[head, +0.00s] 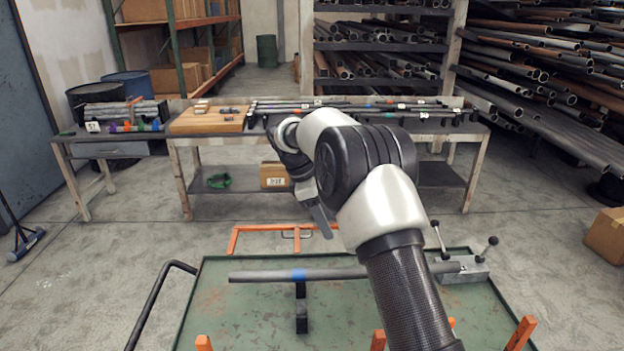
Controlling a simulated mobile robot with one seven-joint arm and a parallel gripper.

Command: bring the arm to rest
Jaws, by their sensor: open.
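My arm rises from the bottom right of the head view, with its white and black links bent toward the middle. My gripper (320,218) hangs at the arm's far end, its dark fingers pointing down. It is open, and nothing shows between the fingers. It appears above the far side of the green bench, apart from the pipe in the picture. A grey pipe (258,277) with a blue band lies level across the bench, over a black support. My forearm hides part of its right half. The pipe's right end reaches a grey clamp (466,270) with two black-knobbed levers.
The green bench top (240,320) has orange posts in front and an orange frame (262,228) behind. A black rail (158,300) stands at its left. Behind, a long workbench (182,140) holds several pipes and a wooden board. A cardboard box (606,237) sits at right. Floor between is clear.

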